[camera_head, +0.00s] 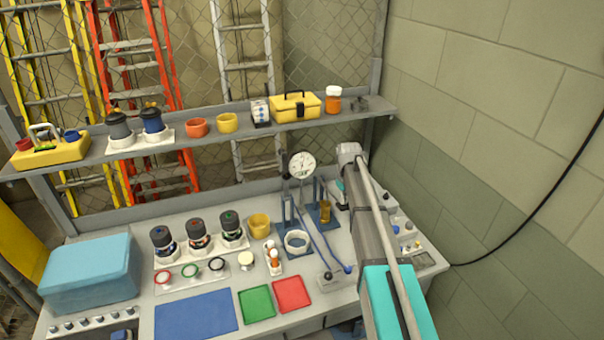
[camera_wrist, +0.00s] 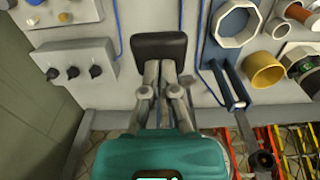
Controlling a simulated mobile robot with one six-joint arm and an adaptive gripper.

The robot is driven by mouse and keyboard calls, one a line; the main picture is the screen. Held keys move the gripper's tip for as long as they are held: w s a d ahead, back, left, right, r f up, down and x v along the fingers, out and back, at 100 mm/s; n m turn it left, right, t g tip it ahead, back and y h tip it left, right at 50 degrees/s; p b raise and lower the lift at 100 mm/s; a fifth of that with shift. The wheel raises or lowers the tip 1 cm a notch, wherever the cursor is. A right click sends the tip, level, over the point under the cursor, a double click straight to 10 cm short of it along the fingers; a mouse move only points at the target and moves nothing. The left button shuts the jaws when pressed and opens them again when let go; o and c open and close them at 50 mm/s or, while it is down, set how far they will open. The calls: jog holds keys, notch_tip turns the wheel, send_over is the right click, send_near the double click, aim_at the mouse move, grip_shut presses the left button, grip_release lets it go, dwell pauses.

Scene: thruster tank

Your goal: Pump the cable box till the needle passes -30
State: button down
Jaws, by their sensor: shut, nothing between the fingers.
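The round white gauge (camera_head: 301,165) stands at the back of the bench in the head view. Its needle is too small to read. A blue cable (camera_head: 322,236) runs from the gauge's stand towards a small grey box (camera_head: 333,281) with a dark knob and a blue knob near the front; this may be the cable box. My gripper (camera_wrist: 158,48) is shut and empty in the wrist view, above the bench. In the head view my arm mostly hides it. Blue cable (camera_wrist: 205,60) also shows beside it in the wrist view.
A grey panel with knobs (camera_wrist: 75,73) is left of my gripper in the wrist view. A white ring (camera_head: 297,240), a yellow cup (camera_head: 259,225) and blue posts (camera_head: 287,209) crowd the bench middle. A shelf (camera_head: 230,136) spans the back; a block wall (camera_head: 500,130) bounds the right.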

jog(key=shift+r+p, duration=1.25)
jog(key=shift+r, duration=0.4)
jog(key=shift+f, duration=0.2)
notch_tip(320, 180, down, 13)
jog(key=b, duration=1.3)
notch_tip(320, 180, up, 13)
jog(key=p, duration=1.3)
jog(key=shift+r, duration=0.2)
jog(key=shift+f, duration=0.15)
notch_tip(320, 180, down, 13)
jog(key=b, duration=1.3)
notch_tip(320, 180, up, 13)
jog(key=p, duration=1.3)
